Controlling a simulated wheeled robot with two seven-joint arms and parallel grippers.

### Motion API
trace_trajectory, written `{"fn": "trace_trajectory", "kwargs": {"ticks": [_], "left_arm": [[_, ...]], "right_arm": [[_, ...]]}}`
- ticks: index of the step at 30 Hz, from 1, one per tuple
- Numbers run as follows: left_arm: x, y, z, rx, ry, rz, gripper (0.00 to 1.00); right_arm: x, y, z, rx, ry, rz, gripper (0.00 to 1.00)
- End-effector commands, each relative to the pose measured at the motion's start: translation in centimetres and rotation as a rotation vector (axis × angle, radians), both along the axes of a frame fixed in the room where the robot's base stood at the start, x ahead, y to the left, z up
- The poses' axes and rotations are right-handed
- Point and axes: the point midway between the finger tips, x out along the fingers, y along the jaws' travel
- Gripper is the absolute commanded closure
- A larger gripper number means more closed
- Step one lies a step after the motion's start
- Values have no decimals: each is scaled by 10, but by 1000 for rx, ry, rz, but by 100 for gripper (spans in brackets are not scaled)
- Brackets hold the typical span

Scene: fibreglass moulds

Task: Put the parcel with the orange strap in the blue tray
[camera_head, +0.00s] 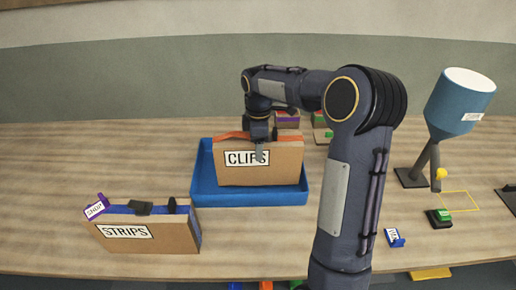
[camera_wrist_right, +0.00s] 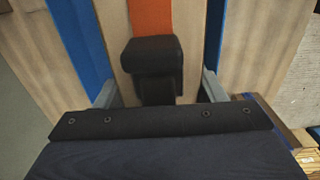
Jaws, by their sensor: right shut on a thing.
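The parcel with the orange strap (camera_head: 262,170) is a cardboard box with a white label, partly covered, that seems to read CLIPS. It stands upright within the outline of the blue tray (camera_head: 250,197); I cannot tell whether its base touches the tray floor. In the right wrist view its orange strap (camera_wrist_right: 151,17) runs to a black handle (camera_wrist_right: 152,60). My right gripper (camera_head: 260,150) is at the parcel's top, shut on it, with its fingers (camera_wrist_right: 158,92) on either side of the handle. Blue tray walls show beside the parcel there. My left gripper is not in view.
A parcel labelled STRIPS (camera_head: 150,232) with a blue strap stands front left. Small parcels (camera_head: 287,120) are behind the tray. The back left table is clear.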

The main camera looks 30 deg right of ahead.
Motion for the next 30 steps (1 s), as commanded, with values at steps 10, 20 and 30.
{"fn": "trace_trajectory", "kwargs": {"ticks": [10,20,30], "left_arm": [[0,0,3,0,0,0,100],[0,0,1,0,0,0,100],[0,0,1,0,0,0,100]], "right_arm": [[1,0,-20,-1,-3,0,98],[0,0,-23,-1,-1,0,24],[0,0,-22,-1,-1,0,15]]}}
